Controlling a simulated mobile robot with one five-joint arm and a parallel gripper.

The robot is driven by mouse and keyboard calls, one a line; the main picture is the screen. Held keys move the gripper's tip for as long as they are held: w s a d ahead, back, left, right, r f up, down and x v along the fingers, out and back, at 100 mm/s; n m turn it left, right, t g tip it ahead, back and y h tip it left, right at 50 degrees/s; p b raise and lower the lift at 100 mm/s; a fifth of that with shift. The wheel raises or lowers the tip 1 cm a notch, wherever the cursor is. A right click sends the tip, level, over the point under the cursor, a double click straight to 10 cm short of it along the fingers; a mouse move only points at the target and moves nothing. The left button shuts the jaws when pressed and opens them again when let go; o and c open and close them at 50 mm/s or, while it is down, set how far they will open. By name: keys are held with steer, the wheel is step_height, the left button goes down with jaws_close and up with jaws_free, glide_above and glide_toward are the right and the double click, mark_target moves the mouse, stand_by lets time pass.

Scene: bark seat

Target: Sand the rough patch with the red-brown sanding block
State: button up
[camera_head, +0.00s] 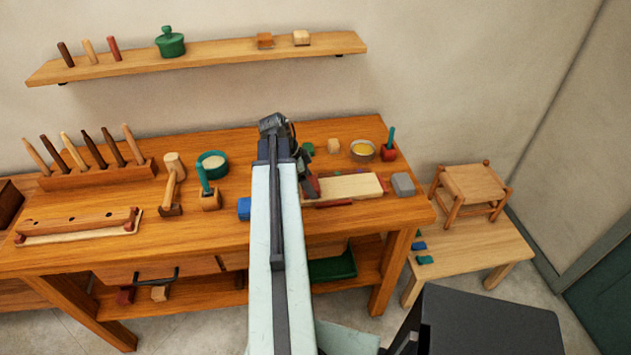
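My arm reaches over the workbench, and my gripper (309,184) points down at the left end of a pale board (350,187). A dark reddish piece shows at the gripper, possibly the red-brown sanding block; I cannot tell whether the fingers hold it, as the view is small and partly blocked by my arm. A thin dark red strip (334,203) lies along the board's front edge. No rough patch can be made out on the board; its left end is partly hidden.
A grey block (403,184) sits right of the board, a blue block (243,208) left of my arm. Behind are a tan block (334,146), a bowl (362,151) and a red holder (388,154).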

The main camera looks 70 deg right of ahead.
steer(key=shift+w+a+f, duration=0.1)
steer(key=shift+w+a, duration=0.25)
steer(key=shift+w, duration=0.3)
steer(key=shift+w+a+r, duration=0.1)
steer(key=shift+w+a, duration=0.2)
steer(key=shift+w, duration=0.35)
steer(key=shift+w+a+f, duration=0.1)
steer(key=shift+w+a, duration=0.25)
steer(key=shift+w, duration=0.3)
steer(key=shift+w+a, duration=0.4)
steer(key=shift+w, duration=0.4)
steer(key=shift+w+a, duration=0.4)
steer(key=shift+w, duration=0.4)
steer(key=shift+d, duration=0.1)
steer(key=shift+d, duration=0.1)
